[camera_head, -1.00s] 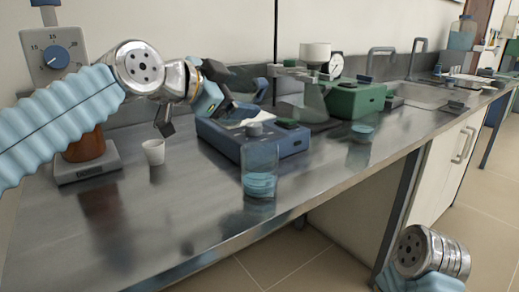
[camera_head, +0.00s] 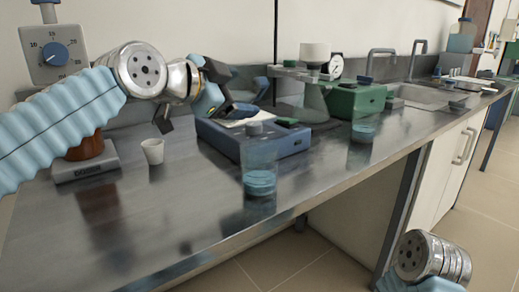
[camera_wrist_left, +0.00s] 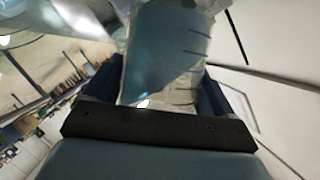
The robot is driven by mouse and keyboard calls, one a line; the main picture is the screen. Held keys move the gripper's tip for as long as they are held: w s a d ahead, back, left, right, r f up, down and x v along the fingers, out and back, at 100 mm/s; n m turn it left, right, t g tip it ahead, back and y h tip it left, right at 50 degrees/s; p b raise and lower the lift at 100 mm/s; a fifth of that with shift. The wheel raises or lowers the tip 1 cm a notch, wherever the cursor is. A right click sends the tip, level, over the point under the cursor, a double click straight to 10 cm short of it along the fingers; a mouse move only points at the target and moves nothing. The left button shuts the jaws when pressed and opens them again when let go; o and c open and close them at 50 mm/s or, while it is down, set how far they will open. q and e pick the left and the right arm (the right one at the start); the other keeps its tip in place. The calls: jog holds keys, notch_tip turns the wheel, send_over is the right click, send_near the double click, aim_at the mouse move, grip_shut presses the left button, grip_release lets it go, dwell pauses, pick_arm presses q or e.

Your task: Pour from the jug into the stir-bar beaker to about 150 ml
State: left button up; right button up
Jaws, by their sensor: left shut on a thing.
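My left gripper (camera_head: 240,92) is shut on the jug, above the blue stirrer unit. In the left wrist view the clear jug (camera_wrist_left: 165,60) sits between the dark fingers, tilted, with bluish liquid and graduation lines on its wall. In the head view the jug is hard to make out behind the gripper. A clear beaker (camera_head: 260,178) with blue liquid in its lower part stands upright by the bench's front edge, in front of the stirrer unit. I cannot see a stir bar in it. My right wrist shows at the lower right; its gripper is out of frame.
The blue stirrer unit (camera_head: 280,143) stands behind the beaker. Another beaker (camera_head: 363,130) with blue liquid stands to the right, near a green unit (camera_head: 352,102). A white cup (camera_head: 153,151) and a scale (camera_head: 86,168) are at left. The front-left bench (camera_head: 130,225) is clear.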

dwell(0.5)
pick_arm(q)
jog(key=shift+m+b, duration=0.3)
jog(key=shift+b, duration=0.1)
jog(key=shift+f+t, duration=0.1)
jog(key=shift+t, duration=0.2)
jog(key=shift+s+d+m+y+b, duration=0.1)
jog(key=shift+m+y+b, duration=0.2)
jog(key=shift+b, duration=0.1)
dwell(1.1)
jog(key=shift+f+m+b, duration=0.1)
jog(key=shift+m+b, duration=0.2)
jog(key=shift+b, duration=0.1)
jog(key=shift+f+t, duration=0.1)
jog(key=shift+t, duration=0.2)
dwell(0.7)
jog(key=shift+s+d+m+b, duration=0.1)
jog(key=shift+m+b, duration=0.2)
jog(key=shift+b, duration=0.15)
jog(key=shift+f, duration=0.1)
dwell(2.6)
